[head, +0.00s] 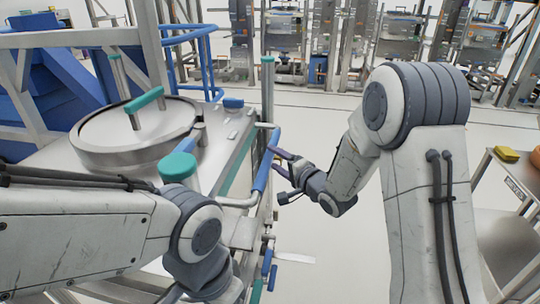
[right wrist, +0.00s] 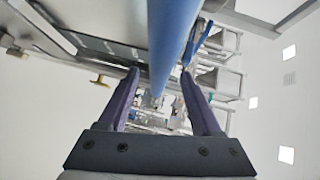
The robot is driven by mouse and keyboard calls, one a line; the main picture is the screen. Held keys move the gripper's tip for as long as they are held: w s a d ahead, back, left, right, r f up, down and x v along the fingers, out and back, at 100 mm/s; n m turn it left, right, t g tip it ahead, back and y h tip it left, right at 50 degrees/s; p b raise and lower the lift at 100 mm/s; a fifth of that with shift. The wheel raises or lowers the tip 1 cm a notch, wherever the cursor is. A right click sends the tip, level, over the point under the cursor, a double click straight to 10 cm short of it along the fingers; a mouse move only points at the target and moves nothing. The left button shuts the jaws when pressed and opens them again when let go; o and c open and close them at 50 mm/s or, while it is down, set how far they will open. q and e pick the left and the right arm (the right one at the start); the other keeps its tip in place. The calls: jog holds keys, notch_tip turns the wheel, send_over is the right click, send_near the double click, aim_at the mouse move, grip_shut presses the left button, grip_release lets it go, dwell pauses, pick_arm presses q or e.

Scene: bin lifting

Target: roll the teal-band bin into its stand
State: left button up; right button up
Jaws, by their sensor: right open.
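The teal-band bin (head: 228,143) is a steel bin with a round lid, teal trim and a blue push bar (head: 262,168) on its right side. My right gripper (head: 276,163) is open beside the blue bar. In the right wrist view the bar (right wrist: 173,42) runs between or just beyond the open fingers (right wrist: 161,78); I cannot tell if they touch it. My left arm crosses the lower left in front of the bin, and its gripper is not visible. A blue structure with grey beams (head: 62,40) stands behind the bin at left; I cannot tell whether it is the stand.
A side table (head: 488,172) at the right edge carries a yellow item (head: 506,154) and an orange one. Several steel racks (head: 285,35) line the back. Light floor is open between the bin and the racks, and to the right of the bin.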

jog(key=shift+x, duration=1.75)
grip_shut()
